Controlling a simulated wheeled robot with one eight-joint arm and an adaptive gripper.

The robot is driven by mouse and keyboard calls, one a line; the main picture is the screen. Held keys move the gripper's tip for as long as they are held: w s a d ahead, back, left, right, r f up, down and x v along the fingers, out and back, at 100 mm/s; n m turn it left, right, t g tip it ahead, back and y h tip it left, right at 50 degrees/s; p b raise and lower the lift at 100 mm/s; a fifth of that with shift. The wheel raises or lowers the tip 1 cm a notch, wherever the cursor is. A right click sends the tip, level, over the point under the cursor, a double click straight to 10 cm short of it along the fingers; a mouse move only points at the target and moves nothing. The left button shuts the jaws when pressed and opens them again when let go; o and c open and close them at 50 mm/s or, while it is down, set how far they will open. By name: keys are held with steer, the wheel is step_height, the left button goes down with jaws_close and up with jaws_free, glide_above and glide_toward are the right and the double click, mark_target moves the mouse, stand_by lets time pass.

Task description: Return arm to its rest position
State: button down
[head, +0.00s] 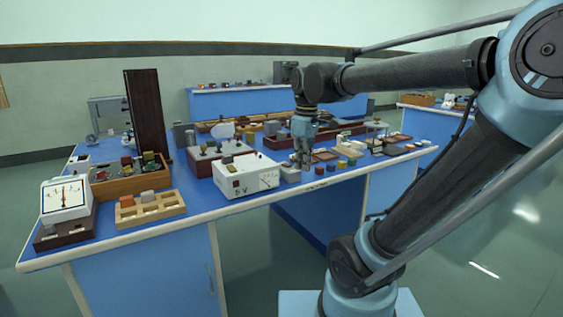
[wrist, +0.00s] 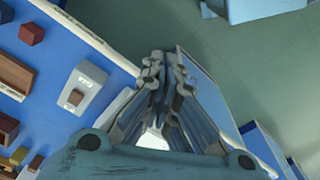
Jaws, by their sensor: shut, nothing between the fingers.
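My gripper (head: 302,160) hangs fingers-down near the front edge of the blue bench (head: 240,201) in the head view. It is close to the right end of the white 5 V power box (head: 246,177). In the wrist view my gripper's fingers (wrist: 157,58) are together with nothing between them, over the bench's white edge. My arm reaches in from the right side of the head view, bent at a high elbow. A small grey box with a switch (wrist: 84,86) lies beside the fingers in the wrist view; it also shows under my gripper in the head view (head: 290,175).
A white meter (head: 65,196), a wooden block tray (head: 150,207) and a tall dark panel (head: 147,114) stand on the left of the bench. Small coloured blocks (head: 342,165) lie right of my gripper. Open floor (head: 480,220) lies to the right.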

steer(key=s+d+f+m, duration=0.5)
steer(key=d+f, duration=0.1)
steer(key=f, duration=0.3)
steer(key=s+d+f+m+t, duration=0.1)
steer(key=s+d+f+m, duration=0.5)
steer(key=f, duration=0.3)
steer(key=shift+d+m+t, duration=0.3)
steer(key=shift+f, duration=0.1)
steer(key=shift+w+f, duration=0.15)
steer(key=shift+w, duration=0.25)
